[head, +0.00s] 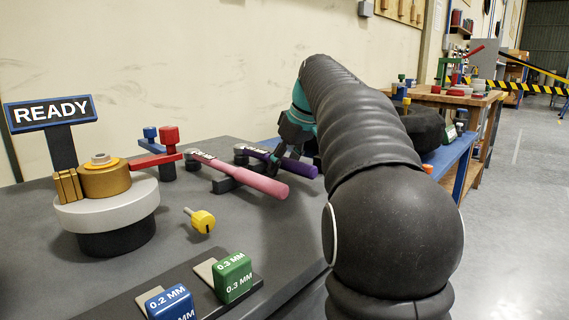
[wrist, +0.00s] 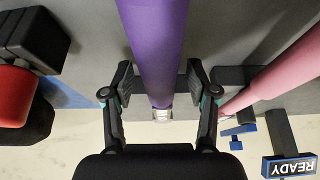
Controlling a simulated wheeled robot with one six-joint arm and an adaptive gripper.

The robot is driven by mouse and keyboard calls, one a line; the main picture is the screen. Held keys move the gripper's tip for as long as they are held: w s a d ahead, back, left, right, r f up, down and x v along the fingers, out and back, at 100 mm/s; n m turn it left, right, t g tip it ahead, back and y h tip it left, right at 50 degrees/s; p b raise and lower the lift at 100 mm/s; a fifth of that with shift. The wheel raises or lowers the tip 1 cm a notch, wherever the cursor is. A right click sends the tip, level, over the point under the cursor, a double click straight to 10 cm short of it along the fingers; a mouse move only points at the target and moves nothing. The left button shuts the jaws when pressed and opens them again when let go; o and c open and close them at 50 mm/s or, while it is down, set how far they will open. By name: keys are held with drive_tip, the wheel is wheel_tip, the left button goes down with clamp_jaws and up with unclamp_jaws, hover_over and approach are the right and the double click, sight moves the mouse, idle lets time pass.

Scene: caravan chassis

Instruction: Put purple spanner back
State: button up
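The purple spanner (head: 300,167) lies low over the grey bench top at the far side, beside the pink spanner (head: 262,184). Its head end is near a dark rest block, partly hidden by my gripper. My gripper (head: 283,166) is at the purple handle. In the wrist view, the purple handle (wrist: 157,40) runs between the two fingers of my gripper (wrist: 160,78), with a narrow gap seen on each side. The fingers look open around it. A silvery collar shows at the handle's lower end.
A gold and white fixture (head: 108,200) with a READY sign (head: 52,113) stands at left. Red and blue levers (head: 168,140), a yellow knob (head: 203,221), and green (head: 232,278) and blue (head: 170,303) gauge blocks are on the bench. A red-topped dark part (wrist: 14,95) is close beside my gripper.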

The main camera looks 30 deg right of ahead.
drive_tip(key=shift+f, duration=0.1)
drive_tip(key=v, duration=1.2)
drive_tip(key=shift+s, duration=0.1)
